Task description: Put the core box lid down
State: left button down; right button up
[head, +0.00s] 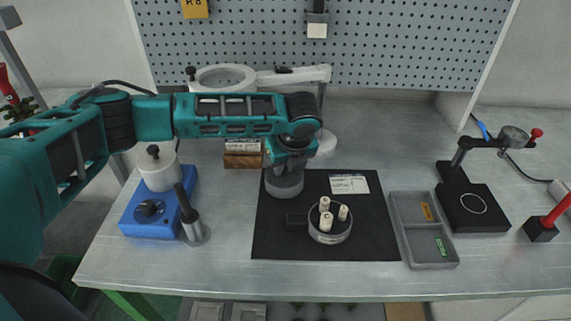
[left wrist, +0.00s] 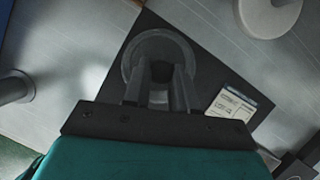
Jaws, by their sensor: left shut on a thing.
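The core box lid (head: 284,186) is a grey round disc over the back left part of the black mat (head: 280,243). My left gripper (head: 285,166) comes down on it from above. In the left wrist view the two fingers (left wrist: 161,75) are shut on the middle of the lid (left wrist: 136,55), partly hiding it. I cannot tell whether the lid touches the mat or is just above it. The open core box (head: 330,236), round and grey with several white cores inside, stands on the mat to the front right. My right gripper is not in view.
A labelled card (head: 349,184) lies on the mat behind the core box. A grey tray (head: 407,225) stands to the right. A blue device with a white pot (head: 158,170) and a metal cylinder (head: 195,232) are left. A white ring-shaped lamp (head: 225,78) stands behind my arm.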

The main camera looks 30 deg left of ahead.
pick_arm(q)
jog(key=c, duration=0.9)
grip_release()
jog(key=shift+r, duration=0.1)
jog(key=p+v, duration=0.1)
jog(key=v, duration=1.1)
jog(key=shift+p, duration=0.35)
